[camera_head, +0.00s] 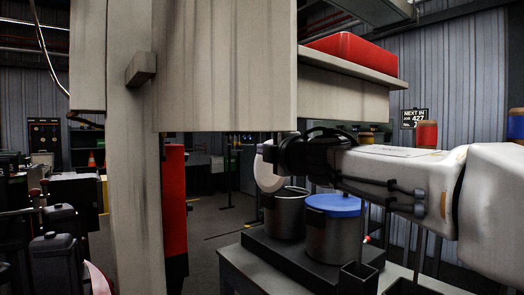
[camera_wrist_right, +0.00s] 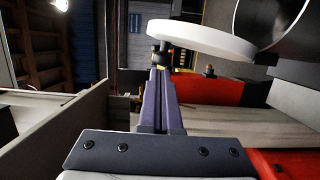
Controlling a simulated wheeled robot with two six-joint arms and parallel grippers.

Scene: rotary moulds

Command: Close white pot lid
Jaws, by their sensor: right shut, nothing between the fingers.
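The white pot lid (camera_head: 268,170) stands raised, nearly upright, at the rim of the left metal pot (camera_head: 284,216), whose mouth is uncovered. In the right wrist view the white lid (camera_wrist_right: 200,38) is a pale disc just beyond the fingertips. My right gripper (camera_wrist_right: 160,60) is shut and empty, its fingers together; in the head view its tips are by the upper part of the lid and hard to make out. I cannot tell whether they touch the lid. A blue lid (camera_head: 335,204) covers the right pot (camera_head: 333,236). My left gripper is not in view.
Both pots sit on a dark base (camera_head: 275,252) on a grey table (camera_head: 228,268). A large beige panel (camera_head: 215,65) and post (camera_head: 140,200) block the left and centre. A red box (camera_head: 352,56) lies on a shelf above my right arm. Small dark bins (camera_head: 357,279) stand in front.

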